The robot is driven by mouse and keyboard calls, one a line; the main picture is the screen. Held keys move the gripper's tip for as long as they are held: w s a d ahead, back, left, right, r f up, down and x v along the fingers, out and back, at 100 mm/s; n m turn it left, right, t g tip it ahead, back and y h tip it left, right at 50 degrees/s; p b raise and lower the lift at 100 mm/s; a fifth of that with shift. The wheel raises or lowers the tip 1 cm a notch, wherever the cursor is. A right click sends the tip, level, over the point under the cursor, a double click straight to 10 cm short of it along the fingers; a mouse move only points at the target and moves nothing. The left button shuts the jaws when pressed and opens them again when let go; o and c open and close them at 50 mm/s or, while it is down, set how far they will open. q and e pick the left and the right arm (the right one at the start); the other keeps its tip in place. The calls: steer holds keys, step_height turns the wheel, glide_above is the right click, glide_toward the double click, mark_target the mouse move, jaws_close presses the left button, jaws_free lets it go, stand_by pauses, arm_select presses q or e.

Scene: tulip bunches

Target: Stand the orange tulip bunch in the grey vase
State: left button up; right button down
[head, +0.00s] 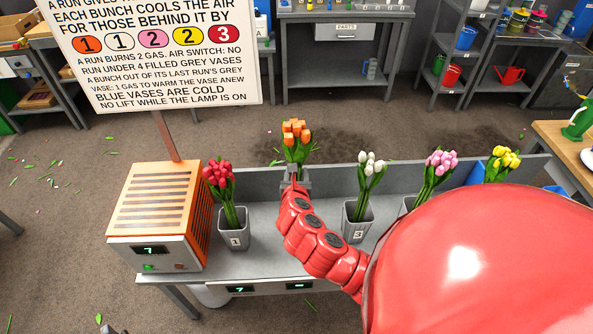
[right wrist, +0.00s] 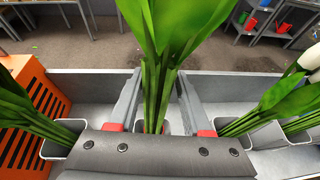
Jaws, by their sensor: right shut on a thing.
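The orange tulip bunch (head: 296,131) stands upright above the middle of the grey trough. My right gripper (head: 295,180) is shut on its green stems, which also show between the fingers in the right wrist view (right wrist: 157,95). Grey vase 1 (head: 235,240) on the left holds red tulips (head: 219,175). Grey vase 3 (head: 356,228) on the right holds white tulips (head: 371,163). My left gripper is not in view.
An orange slatted heater box (head: 160,215) showing 7 stands at the trough's left end, with a sign (head: 150,50) above. Pink tulips (head: 440,163) and yellow tulips (head: 502,160) stand to the right, partly behind my red shell. The trough's back wall (head: 335,175) runs behind the vases.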

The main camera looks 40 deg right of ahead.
step_height(320, 180, down, 12)
steer(key=b, duration=0.8)
steer(key=shift+f, duration=0.25)
steer(key=shift+f+b, duration=0.25)
steer(key=shift+b, duration=0.1)
steer(key=shift+f, duration=0.35)
jaws_free()
stand_by(0.7)
steer(key=p+v, duration=0.7)
steer(key=v, duration=1)
steer(key=shift+s+p, duration=0.2)
steer(key=shift+p, duration=0.2)
